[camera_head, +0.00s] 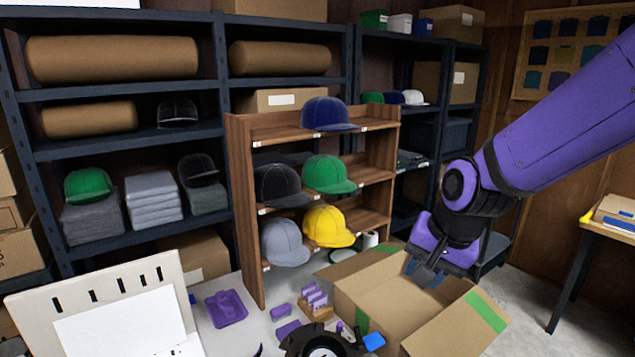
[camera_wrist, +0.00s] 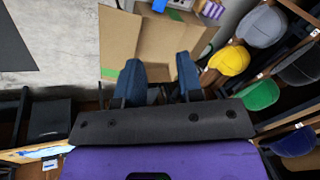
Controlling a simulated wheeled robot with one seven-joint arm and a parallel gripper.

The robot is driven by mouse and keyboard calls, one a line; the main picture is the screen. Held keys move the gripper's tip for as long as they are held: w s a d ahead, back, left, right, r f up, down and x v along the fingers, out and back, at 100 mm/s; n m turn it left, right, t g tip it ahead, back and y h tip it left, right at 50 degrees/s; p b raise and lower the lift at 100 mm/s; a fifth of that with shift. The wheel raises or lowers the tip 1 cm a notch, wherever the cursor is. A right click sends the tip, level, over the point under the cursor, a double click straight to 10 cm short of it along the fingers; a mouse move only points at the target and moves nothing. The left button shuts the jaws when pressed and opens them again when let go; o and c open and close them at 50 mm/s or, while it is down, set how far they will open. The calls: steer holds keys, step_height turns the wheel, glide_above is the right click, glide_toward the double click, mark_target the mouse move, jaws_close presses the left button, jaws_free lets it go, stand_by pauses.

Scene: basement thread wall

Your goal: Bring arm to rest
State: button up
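My purple arm comes in from the right in the head view, and my gripper (camera_head: 424,273) hangs over the open cardboard box (camera_head: 372,290). In the wrist view my gripper (camera_wrist: 160,80) shows two dark blue fingers spread apart with nothing between them. The cardboard box (camera_wrist: 165,40) lies beyond the fingertips there. The box looks empty in the part that shows.
A wooden cap rack (camera_head: 250,205) stands behind the box, with blue, black, green, grey and yellow caps (camera_head: 328,226). Dark shelving lines the back wall. A white board (camera_head: 105,310) and purple pieces (camera_head: 228,308) are at the left. A side table (camera_head: 610,225) stands at right.

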steer(key=s+d+r+n+t+h, duration=0.2)
steer(key=s+d+r+n, duration=0.3)
steer(key=s+d+r, duration=0.7)
steer(key=s+r, duration=0.1)
steer(key=s, duration=0.3)
steer(key=shift+d, duration=0.2)
steer(key=shift+w, duration=0.2)
